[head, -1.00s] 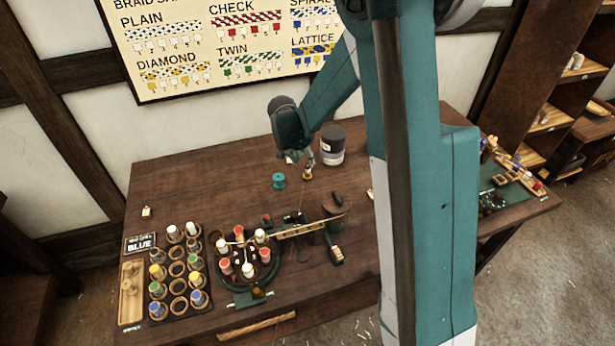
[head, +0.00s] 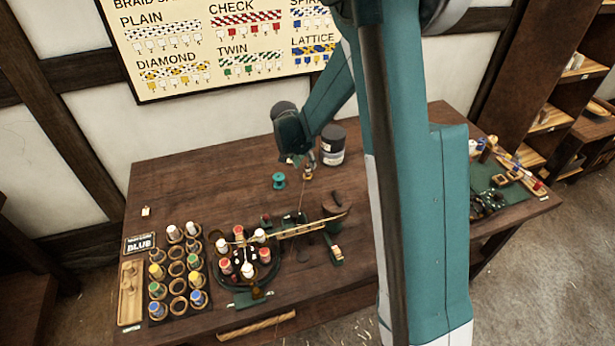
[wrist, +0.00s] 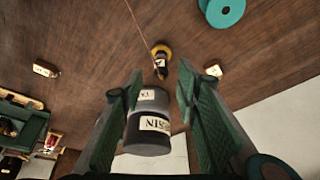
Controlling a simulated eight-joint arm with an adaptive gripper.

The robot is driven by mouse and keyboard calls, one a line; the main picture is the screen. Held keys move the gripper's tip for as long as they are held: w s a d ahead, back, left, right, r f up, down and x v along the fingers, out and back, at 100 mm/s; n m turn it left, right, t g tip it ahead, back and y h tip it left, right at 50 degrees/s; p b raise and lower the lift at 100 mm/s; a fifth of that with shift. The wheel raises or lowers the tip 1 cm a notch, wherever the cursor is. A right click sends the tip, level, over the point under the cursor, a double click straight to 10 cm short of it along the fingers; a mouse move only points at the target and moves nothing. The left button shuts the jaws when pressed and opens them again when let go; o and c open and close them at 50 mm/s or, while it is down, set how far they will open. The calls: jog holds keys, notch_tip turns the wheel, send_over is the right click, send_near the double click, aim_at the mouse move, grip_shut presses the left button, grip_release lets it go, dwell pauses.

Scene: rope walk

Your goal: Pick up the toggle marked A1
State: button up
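Small wooden toggles with white labels lie on the table. In the wrist view one toggle (wrist: 45,69) is at the left and another toggle (wrist: 213,71) is just right of and beyond my fingertips. The second also shows beside my gripper in the head view (head: 289,161). A third toggle (head: 146,211) lies at the table's far left. I cannot read A1 on any of them. My gripper (wrist: 157,90) is open and empty, pointing down at the table. A dark weight with a brass ring (wrist: 160,56) and a cord lies just beyond the gap between its fingers.
A grey rosin jar (head: 331,146) stands close to my gripper and shows below the fingertips in the wrist view. A teal spool (head: 279,181) stands nearby. A round braiding stand (head: 246,262) and a bobbin rack (head: 178,277) fill the table's front left.

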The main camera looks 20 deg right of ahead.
aim_at(307, 166)
jog(key=shift+f, duration=0.1)
jog(key=shift+b+x, duration=0.35)
jog(key=shift+x, duration=2.15)
jog(key=c, duration=1)
